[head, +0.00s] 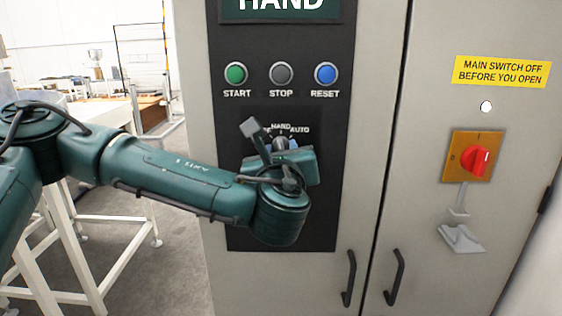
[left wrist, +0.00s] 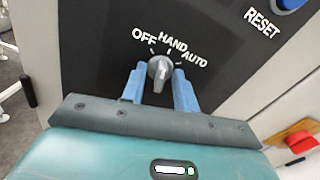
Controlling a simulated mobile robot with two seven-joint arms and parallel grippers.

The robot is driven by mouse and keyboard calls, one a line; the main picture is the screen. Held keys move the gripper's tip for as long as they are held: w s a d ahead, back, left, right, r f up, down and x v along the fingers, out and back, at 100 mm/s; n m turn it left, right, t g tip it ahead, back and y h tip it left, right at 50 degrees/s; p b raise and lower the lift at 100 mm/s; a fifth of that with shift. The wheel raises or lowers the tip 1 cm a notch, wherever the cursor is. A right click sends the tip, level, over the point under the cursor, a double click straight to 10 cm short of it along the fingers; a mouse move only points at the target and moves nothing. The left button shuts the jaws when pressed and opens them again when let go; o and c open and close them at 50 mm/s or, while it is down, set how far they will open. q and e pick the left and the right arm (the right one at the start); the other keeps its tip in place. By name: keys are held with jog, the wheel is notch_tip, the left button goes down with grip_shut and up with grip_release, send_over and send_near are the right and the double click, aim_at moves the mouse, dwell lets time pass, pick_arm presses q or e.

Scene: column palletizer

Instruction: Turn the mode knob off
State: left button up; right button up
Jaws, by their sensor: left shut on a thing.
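The grey mode knob (left wrist: 160,70) is on the black panel, under the labels OFF, HAND and AUTO. Its grip bar looks lined up with HAND. The display (head: 280,5) at the top of the panel also reads HAND. My left gripper (left wrist: 159,82) has its two blue fingers on either side of the knob and is shut on it. In the head view the knob (head: 281,142) is partly hidden by my left gripper, and the OFF label is mostly covered. My right gripper is not in view.
Above the knob are the green START (head: 236,73), grey STOP (head: 281,74) and blue RESET (head: 326,74) buttons. On the right cabinet door are a red main switch (head: 475,160) and a yellow warning label (head: 502,71). Two black door handles (head: 349,278) (head: 394,277) stick out below.

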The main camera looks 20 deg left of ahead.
pick_arm(q)
jog(key=n+b, duration=0.7)
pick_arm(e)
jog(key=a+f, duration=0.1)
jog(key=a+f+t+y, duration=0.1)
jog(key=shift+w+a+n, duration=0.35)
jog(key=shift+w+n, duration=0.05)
pick_arm(q)
jog(key=shift+n, duration=0.3)
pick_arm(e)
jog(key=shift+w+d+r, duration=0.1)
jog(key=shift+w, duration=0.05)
pick_arm(q)
jog(key=o, duration=1)
jog(key=shift+c, duration=0.2)
jog(key=shift+s, duration=0.1)
jog(key=b+v, duration=0.1)
jog(key=v, duration=0.6)
jog(key=shift+s, duration=0.2)
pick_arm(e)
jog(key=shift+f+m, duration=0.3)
